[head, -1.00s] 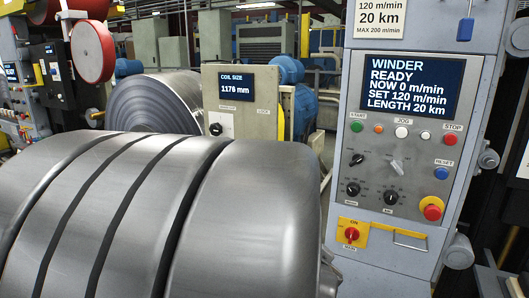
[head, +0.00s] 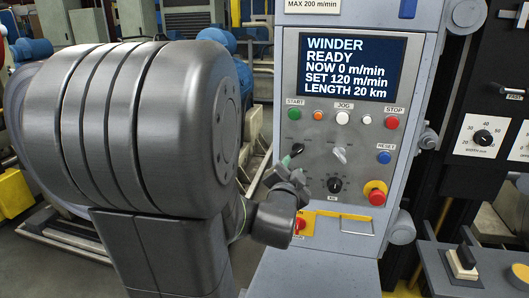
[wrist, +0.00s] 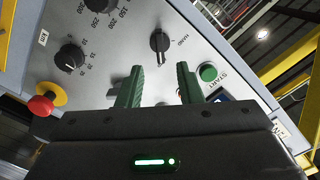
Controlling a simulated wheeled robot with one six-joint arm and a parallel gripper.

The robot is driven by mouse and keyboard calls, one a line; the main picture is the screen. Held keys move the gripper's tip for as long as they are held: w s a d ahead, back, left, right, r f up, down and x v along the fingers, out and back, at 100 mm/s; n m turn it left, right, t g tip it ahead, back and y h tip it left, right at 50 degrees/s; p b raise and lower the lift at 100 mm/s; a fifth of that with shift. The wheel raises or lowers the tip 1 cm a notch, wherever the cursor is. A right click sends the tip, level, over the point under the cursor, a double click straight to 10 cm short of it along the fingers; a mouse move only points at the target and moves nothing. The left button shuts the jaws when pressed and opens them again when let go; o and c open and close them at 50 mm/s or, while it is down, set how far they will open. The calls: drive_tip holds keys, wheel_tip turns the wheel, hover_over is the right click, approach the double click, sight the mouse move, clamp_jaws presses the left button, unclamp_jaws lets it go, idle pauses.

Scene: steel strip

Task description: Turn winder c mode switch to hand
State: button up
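The winder's control panel (head: 345,165) fills the middle right of the head view, its screen (head: 352,66) reading WINDER READY. I cannot read a winder letter. A black rotary switch (head: 298,148) sits below the green START button (head: 294,114), partly hidden by my gripper (head: 288,160). In the wrist view this black switch (wrist: 159,42), with a pale pointer line and a small label, lies just beyond the gap between the green fingers. There my gripper (wrist: 158,78) is open and empty, apart from the switch.
The red emergency stop (head: 376,194) and yellow main switch plate (head: 311,225) are lower. A side desk (head: 475,275) stands right. My arm covers much of the left.

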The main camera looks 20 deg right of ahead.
sight(296, 153)
drive_tip(key=x, duration=0.7)
drive_tip(key=shift+w+d+p, duration=0.15)
drive_tip(key=shift+w+p, duration=0.1)
drive_tip(key=shift+p, duration=0.1)
clamp_jaws()
